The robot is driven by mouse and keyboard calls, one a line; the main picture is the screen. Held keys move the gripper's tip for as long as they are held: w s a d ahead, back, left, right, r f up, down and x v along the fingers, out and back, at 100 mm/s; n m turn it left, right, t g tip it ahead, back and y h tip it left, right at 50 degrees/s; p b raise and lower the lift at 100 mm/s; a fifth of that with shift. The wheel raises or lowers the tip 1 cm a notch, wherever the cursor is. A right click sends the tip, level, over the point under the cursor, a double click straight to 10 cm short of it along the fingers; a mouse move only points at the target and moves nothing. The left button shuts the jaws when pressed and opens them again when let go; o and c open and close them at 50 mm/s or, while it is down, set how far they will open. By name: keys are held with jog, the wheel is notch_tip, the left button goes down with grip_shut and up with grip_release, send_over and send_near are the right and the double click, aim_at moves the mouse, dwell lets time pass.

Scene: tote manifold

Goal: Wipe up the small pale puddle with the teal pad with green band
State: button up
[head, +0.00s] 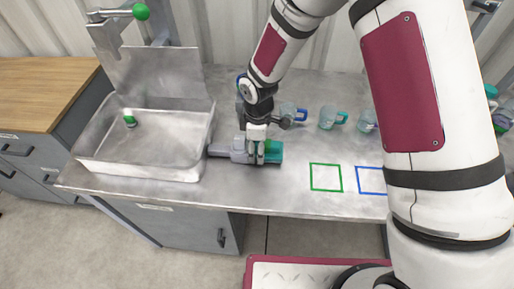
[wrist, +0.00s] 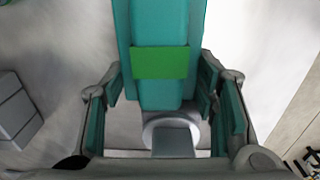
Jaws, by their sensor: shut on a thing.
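The teal pad (wrist: 165,30) with its green band (wrist: 160,63) runs up the middle of the wrist view, between my fingers. In the head view the teal pad (head: 275,152) is low over the steel counter, just right of the sink. My gripper (head: 258,157) points down and is shut on the pad; its fingers also show in the wrist view (wrist: 165,110). I cannot tell whether the pad's underside touches the counter. I cannot make out the pale puddle in either view; the pad, my gripper or glare may hide it.
A grey block-like thing (head: 232,152) sits left of my gripper, beside the sink (head: 140,172). Several mugs, one of them teal-handled (head: 328,117), stand behind and to the right. A green square outline (head: 326,190) and a blue one (head: 370,192) mark bare counter at right.

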jog(key=shift+d, duration=0.7)
jog(key=shift+r, duration=0.1)
jog(key=shift+d+r+p, duration=0.15)
jog(key=shift+r+p, duration=0.65)
jog(key=shift+r, duration=2.05)
jog(key=shift+r+p, duration=0.35)
jog(key=shift+r, duration=1.2)
